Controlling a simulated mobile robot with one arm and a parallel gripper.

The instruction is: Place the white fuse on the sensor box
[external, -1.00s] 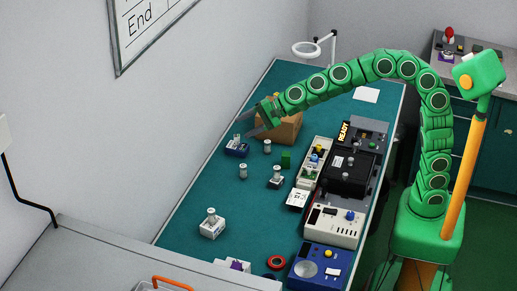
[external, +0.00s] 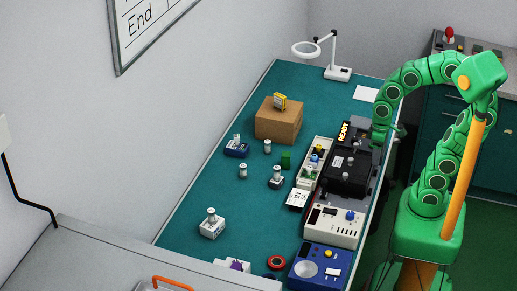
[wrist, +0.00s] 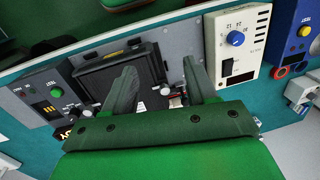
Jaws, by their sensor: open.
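My gripper (wrist: 160,66) is open, with no object visibly held between its fingers. The wrist view looks down past it at a grey panel with a black-lidded unit, where small pale cylinders (wrist: 166,90) show near the fingers. In the external view the gripper (external: 385,138) hangs at the right edge of the bench, beside that panel, its fingers partly hidden. A small blue box (external: 237,151) with pale upright parts on top stands at the bench's left side. Pale cylinders (external: 267,146) stand near it. I cannot tell which item is the white fuse or which box is the sensor box.
A magnifier lamp (external: 338,73) stands at the back. White (external: 334,225) and blue (external: 318,265) instruments line the right front. A white box (external: 212,229) stands at the left front; teal bench around it is clear.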

